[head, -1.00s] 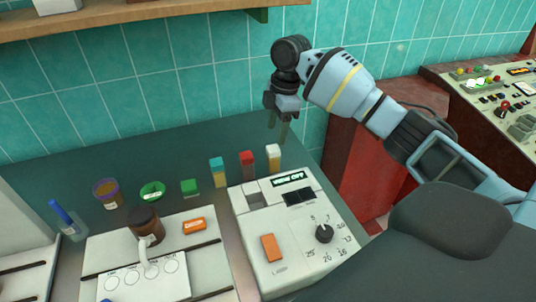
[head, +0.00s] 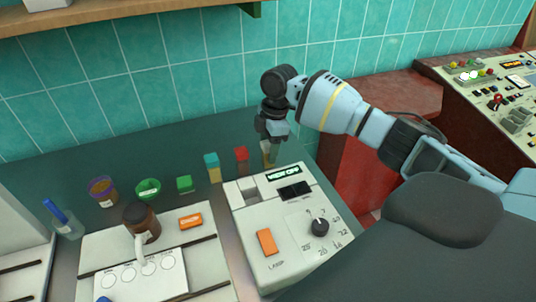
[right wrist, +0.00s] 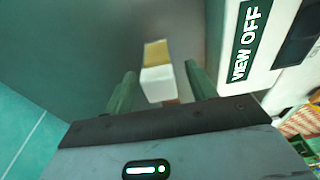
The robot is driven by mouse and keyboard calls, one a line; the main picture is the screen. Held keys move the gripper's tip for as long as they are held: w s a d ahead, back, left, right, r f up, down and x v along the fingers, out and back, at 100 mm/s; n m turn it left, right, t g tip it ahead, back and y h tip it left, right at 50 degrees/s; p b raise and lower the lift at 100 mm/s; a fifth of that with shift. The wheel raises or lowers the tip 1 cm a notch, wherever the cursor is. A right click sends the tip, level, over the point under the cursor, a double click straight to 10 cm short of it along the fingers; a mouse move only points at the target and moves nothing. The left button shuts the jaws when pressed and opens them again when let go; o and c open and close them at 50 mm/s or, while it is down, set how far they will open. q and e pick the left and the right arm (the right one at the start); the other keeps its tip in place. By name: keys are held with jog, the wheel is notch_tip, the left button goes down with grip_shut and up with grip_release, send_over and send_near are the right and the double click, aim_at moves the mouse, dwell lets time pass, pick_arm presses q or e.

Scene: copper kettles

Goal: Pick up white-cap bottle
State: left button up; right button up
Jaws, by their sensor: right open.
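The white-cap bottle (head: 266,152) is a small vial with yellowish contents, standing on the dark counter behind the white device. In the head view it is partly hidden by my right gripper (head: 272,147), which points down over it. In the right wrist view the bottle's white cap (right wrist: 158,84) lies between the two green fingers of my right gripper (right wrist: 161,87). The fingers are open, with a gap on both sides of the cap. My left gripper is not in view.
A red-cap bottle (head: 241,160) and a blue-cap bottle (head: 212,167) stand left of the white-cap one. The white device (head: 278,218) with a knob is just in front. A tiled wall (head: 200,65) rises behind.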

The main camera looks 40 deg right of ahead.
jog(key=shift+c, duration=0.2)
jog(key=c, duration=1)
jog(key=shift+r, duration=0.1)
jog(key=shift+c, duration=0.2)
notch_tip(320, 180, up, 10)
